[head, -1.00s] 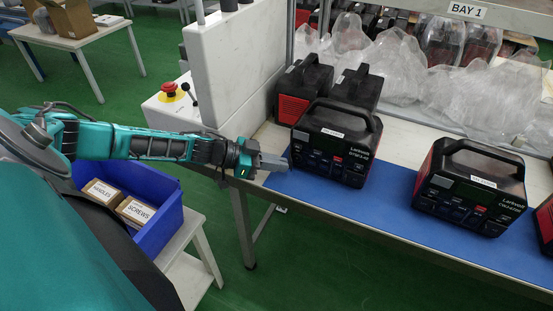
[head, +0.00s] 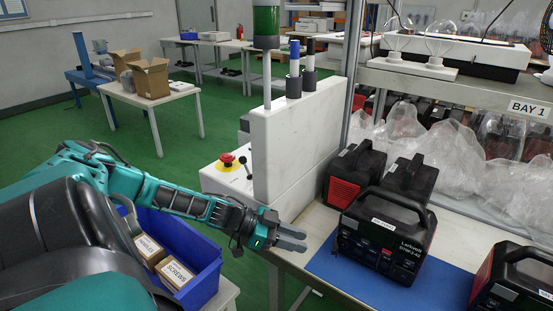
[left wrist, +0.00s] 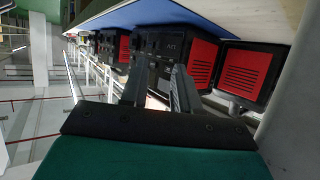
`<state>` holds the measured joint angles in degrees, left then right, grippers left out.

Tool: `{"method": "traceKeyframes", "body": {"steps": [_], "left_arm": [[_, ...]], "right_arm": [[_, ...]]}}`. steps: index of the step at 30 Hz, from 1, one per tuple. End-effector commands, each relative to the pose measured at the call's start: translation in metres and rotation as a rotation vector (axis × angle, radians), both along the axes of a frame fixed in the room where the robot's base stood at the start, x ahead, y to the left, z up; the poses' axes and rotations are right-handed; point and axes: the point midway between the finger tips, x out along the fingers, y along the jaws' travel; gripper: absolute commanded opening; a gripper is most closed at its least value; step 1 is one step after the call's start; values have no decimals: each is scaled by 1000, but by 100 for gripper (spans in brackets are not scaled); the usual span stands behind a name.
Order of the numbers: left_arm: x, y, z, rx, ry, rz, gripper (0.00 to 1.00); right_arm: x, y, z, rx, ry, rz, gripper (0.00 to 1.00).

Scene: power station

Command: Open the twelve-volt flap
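The nearest power station (head: 385,240) is a black box with a top handle, standing on the blue mat (head: 335,262). Its front carries small panels and sockets. I cannot make out which is the twelve-volt flap. My left gripper (head: 300,239) is just left of this station, apart from it and empty. In the left wrist view the two fingers (left wrist: 158,90) are spread, with dark station fronts and red vented sides (left wrist: 201,62) beyond them. My right gripper is not in view.
Another power station (head: 512,282) stands at the right edge. Two more black units (head: 352,177) stand behind the nearest one. A white cabinet (head: 292,145) with an emergency stop (head: 227,159) rises behind my left arm. A blue bin (head: 205,285) with boxes is below it.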

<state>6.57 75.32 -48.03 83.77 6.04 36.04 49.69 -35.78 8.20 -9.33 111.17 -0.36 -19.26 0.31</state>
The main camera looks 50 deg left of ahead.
Motion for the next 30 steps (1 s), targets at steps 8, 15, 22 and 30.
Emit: {"method": "traceKeyframes", "body": {"steps": [8,15,22,30], "left_arm": [[-31,29,18,1,3,-1,30],[-39,36,23,-1,-1,0,30],[-39,36,23,-1,-1,0,31],[-28,29,21,-48,-25,24,38]], "right_arm": [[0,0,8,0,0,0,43],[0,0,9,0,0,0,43],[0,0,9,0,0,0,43],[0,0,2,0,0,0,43]]}}
